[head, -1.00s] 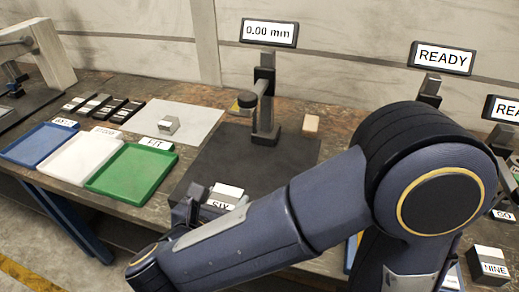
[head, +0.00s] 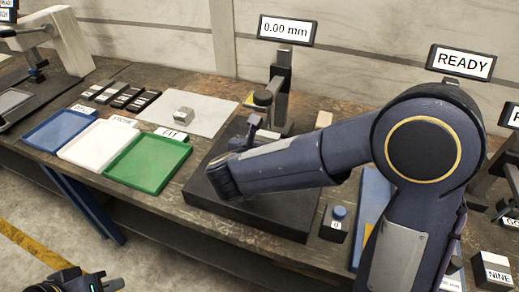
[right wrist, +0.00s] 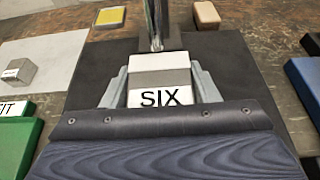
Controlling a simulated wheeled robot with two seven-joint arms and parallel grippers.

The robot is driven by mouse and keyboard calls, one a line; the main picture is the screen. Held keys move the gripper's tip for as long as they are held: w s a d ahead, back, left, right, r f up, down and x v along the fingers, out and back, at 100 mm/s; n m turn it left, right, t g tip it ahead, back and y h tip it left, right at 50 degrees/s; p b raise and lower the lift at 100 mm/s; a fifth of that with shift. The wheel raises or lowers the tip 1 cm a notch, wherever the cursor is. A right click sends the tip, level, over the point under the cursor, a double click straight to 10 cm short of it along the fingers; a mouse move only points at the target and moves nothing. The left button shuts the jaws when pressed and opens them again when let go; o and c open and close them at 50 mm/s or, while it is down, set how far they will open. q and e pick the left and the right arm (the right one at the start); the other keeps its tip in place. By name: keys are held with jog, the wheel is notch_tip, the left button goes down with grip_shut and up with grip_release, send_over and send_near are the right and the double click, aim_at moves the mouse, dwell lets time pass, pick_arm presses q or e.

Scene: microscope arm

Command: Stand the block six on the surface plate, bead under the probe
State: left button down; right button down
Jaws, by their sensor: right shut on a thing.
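The block six (right wrist: 160,78) is a grey block with a white top and a SIX label. My right gripper (right wrist: 161,92) is shut on it, one finger on each side. In the head view this gripper (head: 257,130) is over the black surface plate (head: 270,217), close to the probe (head: 263,97); my arm mostly hides the block there. In the right wrist view the probe's metal post (right wrist: 157,22) rises just beyond the block. I cannot tell whether the block touches the plate. The bead is not clearly visible. My left gripper (head: 111,279) is open and empty at the bottom left.
Blue (head: 60,131), white (head: 97,143) and green (head: 148,163) trays lie left of the plate. A grey mat (head: 205,112) holds a small block (head: 183,114). A display (head: 286,30) reads 0.00 mm. A block labelled NINE (head: 494,268) is at the right.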

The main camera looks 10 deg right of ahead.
jog(key=shift+w+d+r, duration=0.2)
jog(key=shift+w+d, duration=0.05)
jog(key=shift+w, duration=0.2)
jog(key=shift+w+d+f, duration=0.15)
jog(key=shift+w+f, duration=0.05)
jog(key=shift+f, duration=1.65)
jog(key=shift+f, duration=0.1)
jog(key=c, duration=0.5)
grip_release()
jog(key=shift+f, duration=0.1)
jog(key=shift+s, duration=0.1)
